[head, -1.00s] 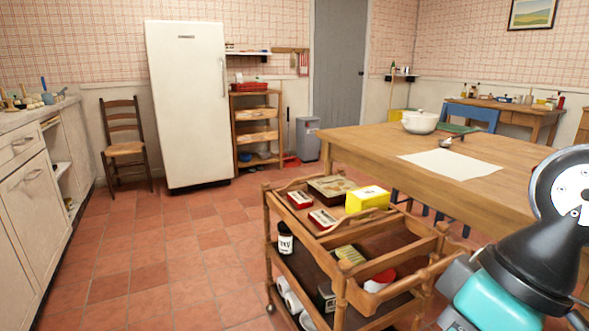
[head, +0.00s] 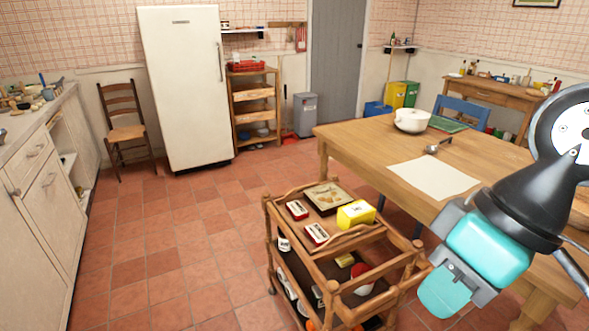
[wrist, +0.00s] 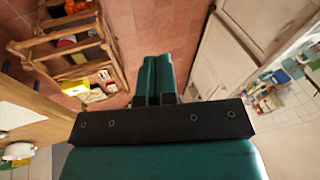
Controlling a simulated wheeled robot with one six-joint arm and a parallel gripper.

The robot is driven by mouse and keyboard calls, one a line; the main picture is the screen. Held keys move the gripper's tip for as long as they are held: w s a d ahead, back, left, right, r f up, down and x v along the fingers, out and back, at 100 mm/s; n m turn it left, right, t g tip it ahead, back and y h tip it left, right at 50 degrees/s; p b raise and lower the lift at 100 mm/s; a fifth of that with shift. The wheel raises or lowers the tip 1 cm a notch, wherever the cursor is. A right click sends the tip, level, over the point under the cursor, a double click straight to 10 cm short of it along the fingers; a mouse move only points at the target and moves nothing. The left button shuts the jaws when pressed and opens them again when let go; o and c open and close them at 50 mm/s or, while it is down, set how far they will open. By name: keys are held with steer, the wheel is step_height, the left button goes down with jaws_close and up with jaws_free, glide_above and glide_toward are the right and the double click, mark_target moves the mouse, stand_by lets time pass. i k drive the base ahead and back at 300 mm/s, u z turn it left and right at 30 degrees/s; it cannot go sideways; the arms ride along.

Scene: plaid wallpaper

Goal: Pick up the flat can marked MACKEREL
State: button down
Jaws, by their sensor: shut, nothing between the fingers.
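Two small flat cans with red and pale labels lie on the top tier of a wooden trolley: the left can (head: 297,209) and the nearer can (head: 316,233). Their print is too small to read, so I cannot tell which is marked MACKEREL. My gripper (head: 443,292) is right of the trolley in the head view, apart from the cans. In the wrist view its teal fingers (wrist: 158,70) are together and empty. The trolley's cans show small at the upper left there, beside a yellow box (wrist: 74,88).
The trolley (head: 345,292) has raised wooden rails. Its top also holds a flat brown tin (head: 325,196) and a yellow box (head: 356,214); its lower tier holds several items. A large table (head: 375,155) stands behind and right. Tiled floor (head: 190,235) is clear to the left.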

mark_target(299, 212)
steer(key=u, duration=1.5)
steer(key=i, duration=3)
steer(key=z, duration=2.45)
